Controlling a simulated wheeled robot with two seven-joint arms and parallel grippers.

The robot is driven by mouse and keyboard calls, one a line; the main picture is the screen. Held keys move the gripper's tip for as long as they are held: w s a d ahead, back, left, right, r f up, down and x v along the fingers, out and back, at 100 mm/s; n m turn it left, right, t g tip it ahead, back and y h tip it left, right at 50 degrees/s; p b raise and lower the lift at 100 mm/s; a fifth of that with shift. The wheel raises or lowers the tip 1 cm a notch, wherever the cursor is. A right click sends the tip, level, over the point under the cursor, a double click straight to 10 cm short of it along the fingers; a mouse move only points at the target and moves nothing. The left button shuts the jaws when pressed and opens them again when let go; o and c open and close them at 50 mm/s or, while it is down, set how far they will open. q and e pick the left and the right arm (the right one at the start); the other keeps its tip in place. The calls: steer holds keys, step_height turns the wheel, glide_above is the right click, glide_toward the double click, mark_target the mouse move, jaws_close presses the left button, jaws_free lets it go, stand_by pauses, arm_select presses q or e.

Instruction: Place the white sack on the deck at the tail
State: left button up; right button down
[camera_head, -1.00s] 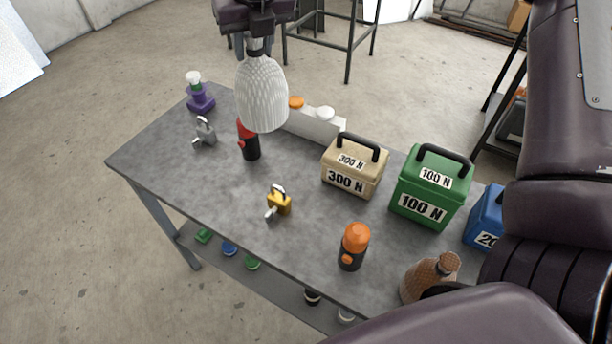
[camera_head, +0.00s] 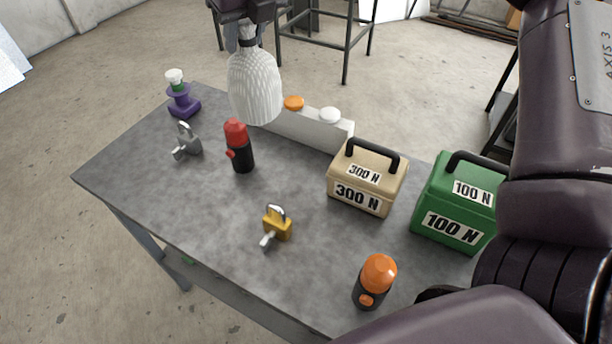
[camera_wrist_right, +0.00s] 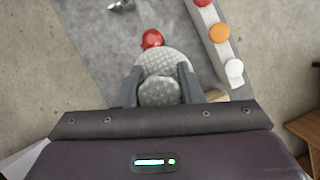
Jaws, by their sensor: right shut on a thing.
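The white sack (camera_head: 256,90) has a ribbed, woven surface and hangs upright from my right gripper (camera_head: 246,36), above the far edge of the table. In the right wrist view the sack (camera_wrist_right: 165,62) is between the two dark fingers of the right gripper (camera_wrist_right: 160,84), which are shut on its neck. The sack appears clear of the tabletop. My left gripper is not in view. I cannot make out a deck at a tail in these frames.
The grey table (camera_head: 220,205) carries a red-topped black flask (camera_head: 239,147), a yellow padlock (camera_head: 277,226), a grey padlock (camera_head: 188,141), an orange-topped flask (camera_head: 376,281), a beige 300 N box (camera_head: 367,178) and a green 100 N box (camera_head: 455,205). A pale block (camera_head: 305,131) has coloured knobs.

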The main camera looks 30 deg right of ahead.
mark_target(256, 116)
step_height(256, 116, down, 17)
steer(key=b, duration=0.3)
steer(key=shift+s, duration=0.1)
step_height(256, 116, down, 3)
steer(key=shift+r, duration=0.1)
steer(key=shift+f, duration=0.2)
steer(key=c, duration=1)
jaws_free()
